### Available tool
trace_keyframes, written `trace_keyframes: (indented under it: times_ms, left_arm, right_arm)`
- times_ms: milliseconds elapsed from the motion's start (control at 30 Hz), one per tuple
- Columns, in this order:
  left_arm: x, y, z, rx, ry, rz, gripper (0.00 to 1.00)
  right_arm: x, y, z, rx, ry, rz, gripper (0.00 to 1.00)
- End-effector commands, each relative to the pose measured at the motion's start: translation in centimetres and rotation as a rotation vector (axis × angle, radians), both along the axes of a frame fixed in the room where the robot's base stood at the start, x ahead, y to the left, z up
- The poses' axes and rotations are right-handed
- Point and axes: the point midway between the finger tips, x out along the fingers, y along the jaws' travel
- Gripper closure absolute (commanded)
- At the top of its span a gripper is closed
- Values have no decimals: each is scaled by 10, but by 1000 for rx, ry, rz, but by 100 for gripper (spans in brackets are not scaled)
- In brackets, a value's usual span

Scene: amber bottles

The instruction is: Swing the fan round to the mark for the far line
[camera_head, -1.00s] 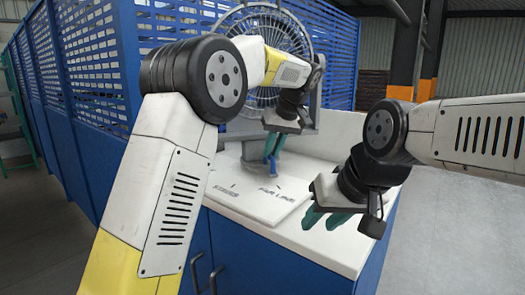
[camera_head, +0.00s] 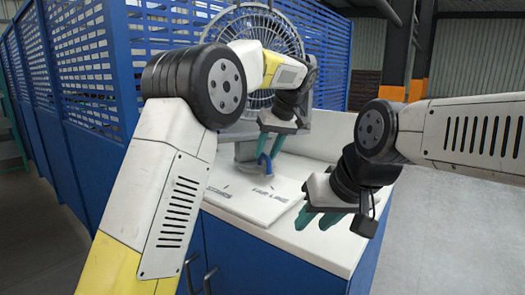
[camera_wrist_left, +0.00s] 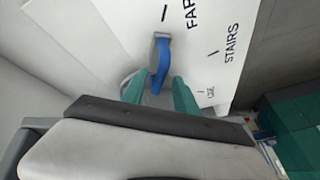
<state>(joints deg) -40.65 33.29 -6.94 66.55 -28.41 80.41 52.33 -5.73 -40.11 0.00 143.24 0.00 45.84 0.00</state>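The fan (camera_head: 252,32) is a round wire-caged unit on a grey stand, partly hidden behind my left arm. A blue handle (camera_head: 264,164) at its base also shows in the left wrist view (camera_wrist_left: 163,61). It points roughly toward the tick beside the word FAR (camera_wrist_left: 193,14); exact alignment cannot be told. The FAR LINE label (camera_head: 266,194) is on the white plate. My left gripper (camera_head: 269,155) is open just above the handle; in the wrist view its teal fingers stand apart on either side of the handle's lower end. My right gripper (camera_head: 318,220) is open and empty over the counter.
The white plate (camera_head: 245,208) also bears a STAIRS label (camera_wrist_left: 232,43) and a third, partly hidden label. The blue cabinet (camera_head: 250,260) stands below the white counter. A blue slatted panel (camera_head: 80,60) rises behind. Open floor lies to the right.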

Motion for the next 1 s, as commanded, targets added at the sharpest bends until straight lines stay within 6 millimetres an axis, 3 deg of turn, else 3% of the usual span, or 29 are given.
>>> trace_keyframes:
  times_ms: [167, 600, 1000]
  left_arm:
    - [-1, -2, 4, -1, -1, -1, 64]
    - [-22, -21, 63, -1, -1, -2, 64]
    - [-25, -22, 71, 0, 1, 0, 64]
  right_arm:
    - [0, 0, 0, 0, 0, 0, 64]
    - [0, 0, 0, 0, 0, 0, 64]
    - [0, 0, 0, 0, 0, 0, 64]
